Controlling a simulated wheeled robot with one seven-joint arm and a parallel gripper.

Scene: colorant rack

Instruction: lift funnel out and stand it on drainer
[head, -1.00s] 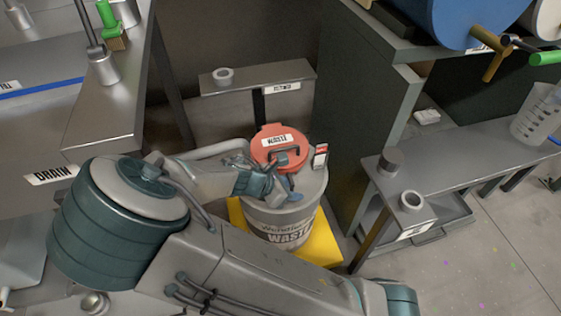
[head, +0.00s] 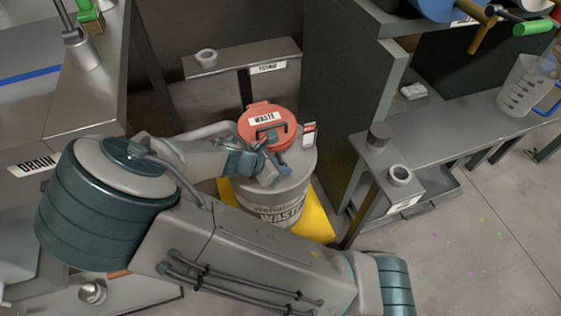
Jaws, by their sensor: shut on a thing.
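The red funnel (head: 253,129), with a flat red top, a white WASTE label and a dark bar handle, sits on the grey waste drum (head: 291,196). Its lower part is hidden. My gripper (head: 270,172) is at the funnel's near side, just below the handle, over the drum top. It is shut on the funnel, though the arm's end hides the exact contact. A white DRAIN label (head: 34,163) is on the front of the steel bench at the left. I cannot make out the drainer itself clearly.
The drum stands on a yellow base (head: 318,222). A small shelf (head: 245,56) with a grey ring stands behind it. A dark cabinet (head: 349,100) and a grey bench (head: 450,130) with a clear measuring jug (head: 523,88) are at the right. The steel bench edge (head: 95,97) is at the left.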

